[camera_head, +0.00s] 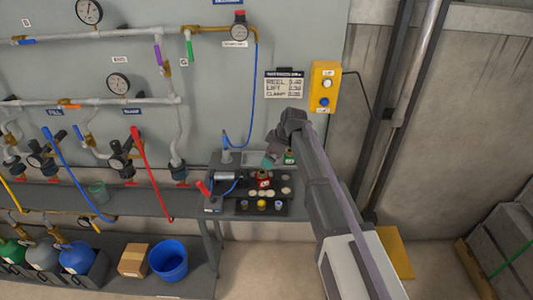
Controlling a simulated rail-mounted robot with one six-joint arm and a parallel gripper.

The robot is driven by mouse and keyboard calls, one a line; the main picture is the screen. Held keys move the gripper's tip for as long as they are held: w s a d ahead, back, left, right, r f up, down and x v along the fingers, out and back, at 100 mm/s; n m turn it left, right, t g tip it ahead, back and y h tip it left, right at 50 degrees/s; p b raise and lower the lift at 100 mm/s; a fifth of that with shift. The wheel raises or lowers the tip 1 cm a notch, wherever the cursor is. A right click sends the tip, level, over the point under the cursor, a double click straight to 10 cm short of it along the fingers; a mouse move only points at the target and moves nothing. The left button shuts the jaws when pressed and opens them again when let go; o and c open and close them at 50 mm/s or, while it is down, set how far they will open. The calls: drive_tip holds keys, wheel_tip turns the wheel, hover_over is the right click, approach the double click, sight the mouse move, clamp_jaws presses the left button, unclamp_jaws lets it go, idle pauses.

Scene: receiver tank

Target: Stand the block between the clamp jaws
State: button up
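My gripper (271,161) is at the end of my arm, over the small bench at the middle of the view. It is small and dark here, and its finger opening cannot be made out. A teal patch shows at its tip, and I cannot tell whether this is a held thing. A red item with a pale label (264,179) stands on the bench just below it. A clamp-like device with a grey cylinder (227,175) and a red handle (204,188) sits on the bench's left side. I cannot clearly identify the block or the jaws.
Several pale discs and small cups (262,205) lie around the bench front. A green labelled item (290,158) is behind, close to my wrist. A blue hose (255,90) hangs to the bench back. A yellow button box (324,88) is on the wall. A blue bucket (168,260) stands lower left.

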drive_tip(key=shift+s+d+r, duration=0.1)
drive_tip(key=shift+d+r, duration=0.1)
drive_tip(key=shift+r, duration=0.3)
drive_tip(key=s+d+m+h, duration=0.1)
drive_tip(key=s+d+m, duration=0.3)
drive_tip(key=s, duration=0.5)
drive_tip(key=s+d+f+m+g+h, duration=0.1)
drive_tip(key=s+d+m, duration=0.4)
drive_tip(key=s+d, duration=0.2)
drive_tip(key=s+d+m+h, duration=0.2)
drive_tip(key=s+d+m, duration=0.2)
drive_tip(key=s, duration=0.7)
drive_tip(key=shift+s+d+f+m+g, duration=0.15)
drive_tip(key=shift+s+d+m+g, duration=0.2)
drive_tip(key=shift+d, duration=0.85)
